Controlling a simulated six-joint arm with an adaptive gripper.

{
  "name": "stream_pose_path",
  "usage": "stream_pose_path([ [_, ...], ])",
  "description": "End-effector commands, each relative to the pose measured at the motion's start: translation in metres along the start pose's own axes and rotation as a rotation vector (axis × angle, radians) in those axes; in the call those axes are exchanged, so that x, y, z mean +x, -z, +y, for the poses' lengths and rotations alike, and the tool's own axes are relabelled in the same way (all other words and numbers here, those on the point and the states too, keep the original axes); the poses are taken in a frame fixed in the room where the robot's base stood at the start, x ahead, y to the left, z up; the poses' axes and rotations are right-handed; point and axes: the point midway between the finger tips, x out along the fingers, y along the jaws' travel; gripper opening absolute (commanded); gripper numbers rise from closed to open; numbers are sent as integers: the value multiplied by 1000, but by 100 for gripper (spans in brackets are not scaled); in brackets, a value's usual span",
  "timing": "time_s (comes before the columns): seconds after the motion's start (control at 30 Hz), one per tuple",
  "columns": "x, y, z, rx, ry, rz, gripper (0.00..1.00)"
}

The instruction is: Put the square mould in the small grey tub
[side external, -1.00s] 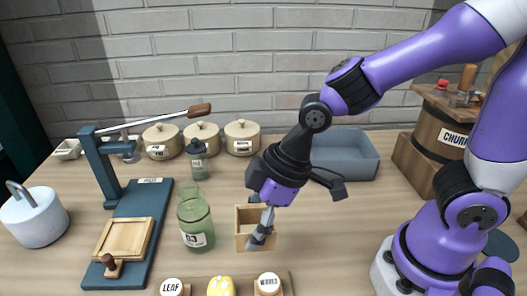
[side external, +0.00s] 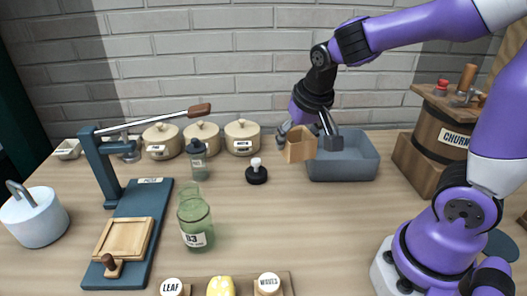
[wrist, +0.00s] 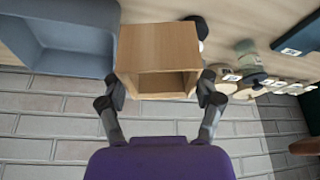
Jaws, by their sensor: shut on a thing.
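The square mould (side external: 299,150) is a light wooden open box. My gripper (side external: 302,135) is shut on it and holds it up at the left end of the small grey tub (side external: 345,168). In the wrist view the mould (wrist: 160,45) sits between my two fingers (wrist: 160,92), with its opening showing. The grey tub (wrist: 75,45) lies to the left of the mould there, its inside partly in view and looking empty. The side view does not show clearly how high the mould is above the table.
A black stamp with a white knob (side external: 256,172) stands left of the tub. A wooden churn (side external: 445,135) is right of the tub.

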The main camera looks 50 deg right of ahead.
Motion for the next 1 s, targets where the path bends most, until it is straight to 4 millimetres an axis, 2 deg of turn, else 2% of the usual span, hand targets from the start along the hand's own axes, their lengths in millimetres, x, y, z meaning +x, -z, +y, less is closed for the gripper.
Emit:
stream_pose_path([
  [0.03, 3, 7, 17, 83, -34, 1, 34],
  [0.1, 5, 14, 34, 168, -67, 4, 34],
  [0.2, 7, 18, 50, 239, -95, 7, 34],
  [0.33, 20, 21, 72, 269, -109, 5, 34],
  [0.5, 48, 23, 110, 269, -108, 2, 34],
  [0.7, 75, 27, 147, 264, -106, 5, 34],
  [0.83, 84, 29, 160, 260, -104, 7, 34],
  [1.0, 100, 24, 163, 256, -102, 3, 34],
])
